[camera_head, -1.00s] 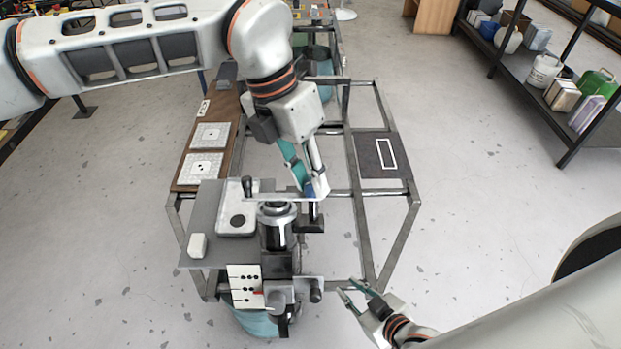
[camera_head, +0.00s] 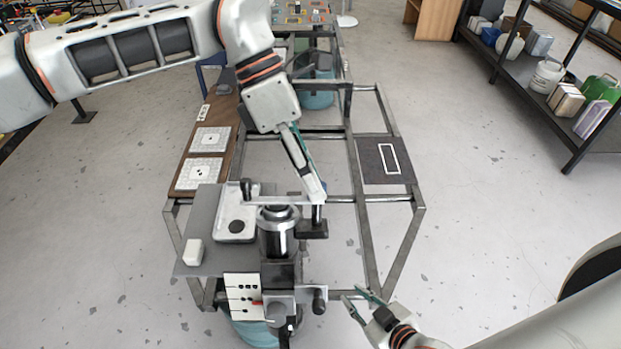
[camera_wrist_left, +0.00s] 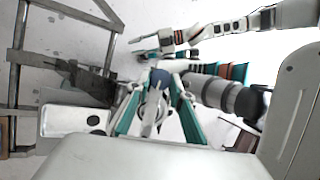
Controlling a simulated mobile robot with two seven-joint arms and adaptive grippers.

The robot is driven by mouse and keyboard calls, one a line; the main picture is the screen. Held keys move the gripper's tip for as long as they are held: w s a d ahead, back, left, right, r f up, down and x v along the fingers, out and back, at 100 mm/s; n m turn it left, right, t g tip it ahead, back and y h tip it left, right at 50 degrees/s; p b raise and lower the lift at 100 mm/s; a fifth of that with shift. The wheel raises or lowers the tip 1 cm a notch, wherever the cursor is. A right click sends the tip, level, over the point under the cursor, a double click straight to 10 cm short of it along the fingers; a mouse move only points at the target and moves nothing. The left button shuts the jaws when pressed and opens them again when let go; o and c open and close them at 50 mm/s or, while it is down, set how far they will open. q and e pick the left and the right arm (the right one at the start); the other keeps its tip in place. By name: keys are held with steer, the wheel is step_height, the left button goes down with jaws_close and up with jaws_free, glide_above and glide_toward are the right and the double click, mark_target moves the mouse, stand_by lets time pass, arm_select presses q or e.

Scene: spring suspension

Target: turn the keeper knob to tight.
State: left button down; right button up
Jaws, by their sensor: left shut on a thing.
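The keeper knob appears to be the blue piece (camera_wrist_left: 160,78) between my left fingertips in the left wrist view. In the head view it is hidden by the fingers. My left gripper (camera_head: 317,195) points down at the right end of the light bar over the metal cylinder (camera_head: 277,236) and is shut on the knob. In the left wrist view its teal fingers (camera_wrist_left: 160,95) close in on the knob from both sides. My right gripper (camera_head: 360,298) is low at the right of the rig, with its fingers apart and nothing between them.
The rig carries a grey plate (camera_head: 205,222) with a white block (camera_head: 193,252), and a marked white panel (camera_head: 242,291) below. A brown board (camera_head: 225,118) with two patterned squares lies behind. A dark pad (camera_head: 376,176) sits on the frame.

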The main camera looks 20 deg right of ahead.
steer(key=shift+w+f, duration=0.1)
steer(key=shift+s, duration=0.2)
arm_select(q)
steer(key=c, duration=1.8)
jaws_free()
arm_select(e)
steer(key=shift+s+a+f, duration=0.1)
steer(key=shift+s+f, duration=0.1)
steer(key=shift+s, duration=0.15)
arm_select(q)
steer(key=shift+w+r, duration=0.15)
steer(key=shift+r, duration=0.05)
steer(key=v, duration=1.1)
steer(key=shift+w+a+r, duration=0.15)
steer(key=shift+a+r, duration=0.05)
arm_select(e)
steer(key=shift+w+r, duration=0.1)
steer(key=shift+w, duration=0.2)
